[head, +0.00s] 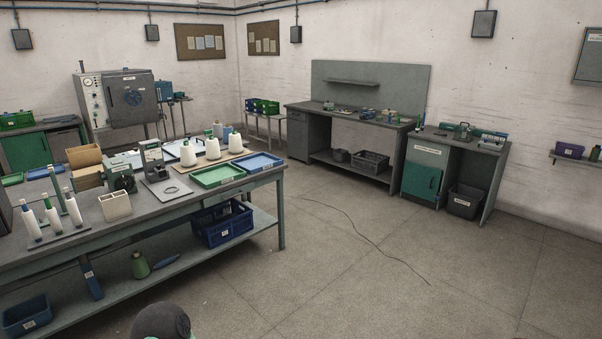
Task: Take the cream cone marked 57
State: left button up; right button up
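Several cream cones stand upright on the long workbench at the left, near its far right part. Three in front are the left cone (188,154), the middle cone (212,149) and the right cone (235,143). They stand on a brown board, with more cones partly hidden behind them. The marks on the cones are too small to read, so I cannot tell which is 57. Neither of my grippers is in view; only a dark rounded part of mine shows at the bottom edge.
The workbench (150,212) carries a green tray (218,177), a blue tray (259,162) and upright white tubes (53,219). A blue crate (222,224) sits on its lower shelf. A thin cable (350,222) lies on the open floor at the right. Grey benches stand at the back wall.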

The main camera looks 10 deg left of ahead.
aim_at(213, 149)
jog(key=i+j+u, duration=0.15)
jog(key=i, duration=0.5)
jog(key=i+u, duration=0.15)
jog(key=i, duration=0.55)
jog(key=i+l+u, duration=0.15)
jog(key=i, duration=0.5)
jog(key=i+l+u, duration=0.15)
jog(key=i, duration=0.5)
jog(key=i+u, duration=0.35)
jog(key=i+l+u, duration=0.3)
jog(key=i, duration=0.25)
